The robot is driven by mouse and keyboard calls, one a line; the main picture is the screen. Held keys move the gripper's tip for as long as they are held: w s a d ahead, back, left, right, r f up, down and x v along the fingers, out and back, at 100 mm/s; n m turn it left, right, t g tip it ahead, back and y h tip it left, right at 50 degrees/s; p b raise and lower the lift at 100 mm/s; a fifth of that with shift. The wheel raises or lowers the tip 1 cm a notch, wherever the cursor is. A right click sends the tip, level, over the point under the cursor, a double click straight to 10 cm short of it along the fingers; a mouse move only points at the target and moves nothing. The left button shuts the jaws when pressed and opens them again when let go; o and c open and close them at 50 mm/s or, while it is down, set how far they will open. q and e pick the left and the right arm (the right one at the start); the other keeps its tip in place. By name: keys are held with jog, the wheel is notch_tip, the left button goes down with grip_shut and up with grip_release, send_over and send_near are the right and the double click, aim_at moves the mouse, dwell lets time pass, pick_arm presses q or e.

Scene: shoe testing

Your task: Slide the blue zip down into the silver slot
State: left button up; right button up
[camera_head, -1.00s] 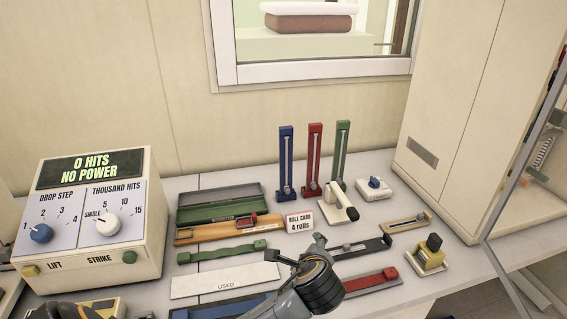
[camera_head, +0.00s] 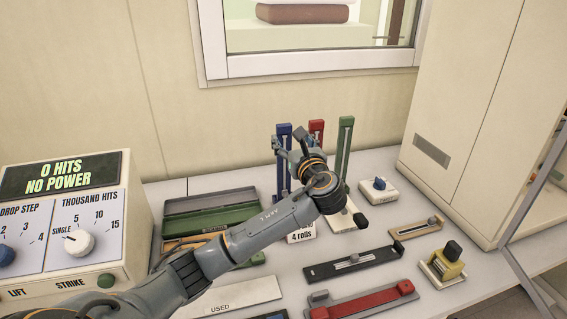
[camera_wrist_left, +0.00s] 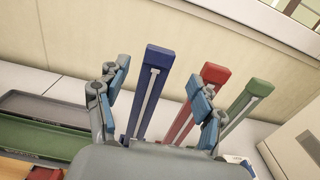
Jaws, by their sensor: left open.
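The blue upright zip stand (camera_head: 284,133) stands at the back of the bench, left of a red one (camera_head: 316,127) and a green one (camera_head: 345,145). A pale silver slot (camera_wrist_left: 147,95) runs down its front in the left wrist view, where the blue stand (camera_wrist_left: 159,57) shows its top clearly. Its lower end and any slider there are hidden by my gripper. My left gripper (camera_head: 291,142) is in front of the blue stand. In the wrist view the open fingers (camera_wrist_left: 160,100) lie on either side of the blue stand, with the red stand's lower part close to the right finger. My right gripper is not in view.
A tester box with dials (camera_head: 65,225) stands at the left. A green tray (camera_head: 212,205) lies left of my arm. A dark strip holder (camera_head: 353,263), a red one (camera_head: 365,301) and a yellow block (camera_head: 443,265) lie in front. A tall cabinet (camera_head: 470,110) bounds the right.

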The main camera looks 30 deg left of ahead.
aim_at(285, 128)
pick_arm(q)
jog(key=shift+w+a, duration=0.15)
jog(key=shift+a, duration=0.05)
jog(key=shift+w+a+r+p, duration=0.4)
jog(key=shift+w+a+p, duration=0.1)
jog(key=shift+a, duration=0.1)
jog(key=p+x, duration=0.1)
jog(key=x, duration=0.2)
jog(key=shift+w+a+f, duration=0.15)
jog(key=shift+w+a, duration=0.05)
jog(key=shift+a, duration=0.1)
jog(key=shift+d, duration=0.1)
jog(key=shift+c, duration=1.3)
grip_shut()
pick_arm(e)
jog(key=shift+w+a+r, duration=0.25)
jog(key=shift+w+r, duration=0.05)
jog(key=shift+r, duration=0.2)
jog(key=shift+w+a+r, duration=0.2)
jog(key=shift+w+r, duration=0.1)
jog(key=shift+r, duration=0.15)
